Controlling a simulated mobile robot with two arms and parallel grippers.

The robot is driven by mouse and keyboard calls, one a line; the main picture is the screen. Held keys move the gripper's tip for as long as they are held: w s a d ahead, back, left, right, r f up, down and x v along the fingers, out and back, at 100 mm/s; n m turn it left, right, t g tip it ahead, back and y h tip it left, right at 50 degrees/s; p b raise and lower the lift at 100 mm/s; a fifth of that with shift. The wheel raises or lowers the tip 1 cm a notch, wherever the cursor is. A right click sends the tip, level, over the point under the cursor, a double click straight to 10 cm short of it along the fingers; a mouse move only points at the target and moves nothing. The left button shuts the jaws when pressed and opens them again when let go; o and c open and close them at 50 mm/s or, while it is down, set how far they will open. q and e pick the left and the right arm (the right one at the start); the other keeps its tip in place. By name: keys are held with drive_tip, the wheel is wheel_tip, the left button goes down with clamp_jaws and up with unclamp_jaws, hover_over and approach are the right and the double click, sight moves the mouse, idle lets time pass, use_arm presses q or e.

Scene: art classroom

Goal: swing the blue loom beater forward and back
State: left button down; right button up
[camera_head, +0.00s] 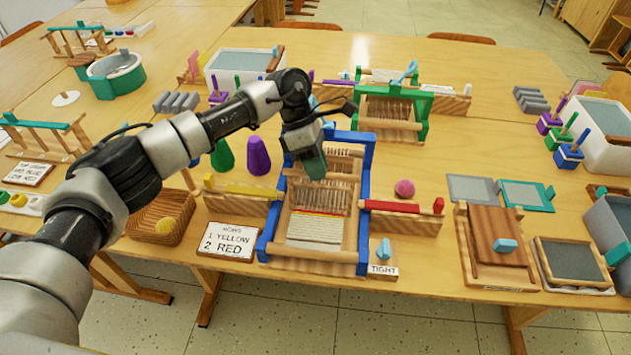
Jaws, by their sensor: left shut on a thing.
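The blue loom (365,210) stands at the front middle of the table, with pale woven cloth and red and yellow rows at its near end. Its wooden beater (335,196), a comb-like bar with upright teeth, stands across the warp inside the blue frame. My left gripper (315,172) comes down from above and is shut on the top of the beater, near its middle. The fingertips hide part of that top bar. My right gripper is not in view.
A yellow shuttle (240,190) and a red shuttle (400,207) lie in wooden holders on either side of the loom. A sign (228,241) reads 1 yellow, 2 red. A green loom (425,110) stands behind.

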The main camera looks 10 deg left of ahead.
use_arm(q)
drive_tip(key=shift+w+f, duration=0.15)
idle(0.3)
drive_tip(key=c, duration=1.1)
unclamp_jaws()
drive_tip(key=shift+w, duration=0.1)
drive_tip(key=b+v, duration=0.1)
drive_tip(key=v, duration=0.9)
drive_tip(key=shift+a+r, duration=0.2)
drive_tip(key=shift+r, duration=0.15)
drive_tip(key=shift+w, duration=0.1)
